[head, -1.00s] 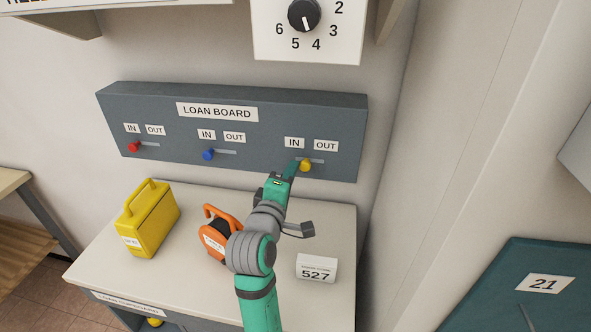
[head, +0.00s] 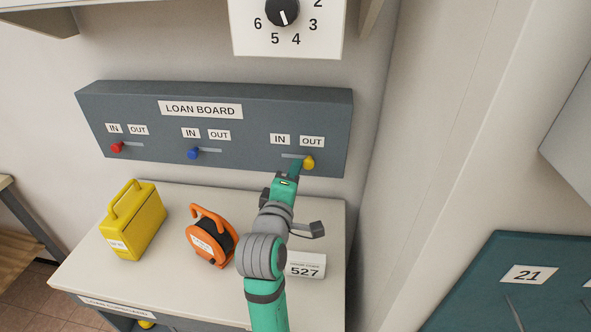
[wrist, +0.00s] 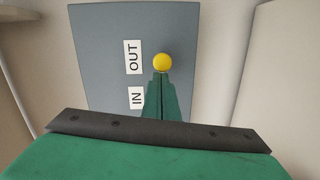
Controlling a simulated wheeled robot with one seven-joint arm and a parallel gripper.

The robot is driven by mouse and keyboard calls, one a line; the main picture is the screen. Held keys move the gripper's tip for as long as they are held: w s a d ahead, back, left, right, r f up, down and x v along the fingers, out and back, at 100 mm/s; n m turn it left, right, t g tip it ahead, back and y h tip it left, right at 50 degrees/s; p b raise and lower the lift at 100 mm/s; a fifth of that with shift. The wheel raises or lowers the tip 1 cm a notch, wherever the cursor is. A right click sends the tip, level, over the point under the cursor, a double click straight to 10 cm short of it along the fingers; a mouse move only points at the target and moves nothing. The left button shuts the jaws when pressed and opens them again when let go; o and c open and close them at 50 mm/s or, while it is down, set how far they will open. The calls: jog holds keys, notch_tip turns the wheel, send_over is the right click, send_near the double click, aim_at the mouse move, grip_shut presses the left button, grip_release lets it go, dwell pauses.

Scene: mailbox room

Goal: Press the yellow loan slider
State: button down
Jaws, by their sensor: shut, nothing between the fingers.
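The yellow loan slider (head: 308,163) is a round knob at the right end of its slot on the grey loan board (head: 225,150), below the OUT label (head: 312,141). The IN label (head: 280,139) is to its left. My gripper (head: 297,165) is shut and empty, its tip at the left side of the knob. In the wrist view, the tips of my gripper (wrist: 161,76) meet the lower edge of the yellow knob (wrist: 162,62), beside OUT. They look in contact.
Red (head: 116,147) and blue (head: 193,153) sliders sit at the IN ends of their slots. On the counter (head: 165,275) below stand a yellow case (head: 135,222), an orange reel (head: 203,243) and a 527 card (head: 305,267), partly behind my arm. A numbered dial (head: 282,12) hangs above.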

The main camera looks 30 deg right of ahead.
jog(key=s+a+r, duration=0.1)
jog(key=s+a, duration=0.4)
jog(key=a, duration=0.5)
jog(key=shift+a, duration=0.25)
jog(key=shift+w, duration=0.1)
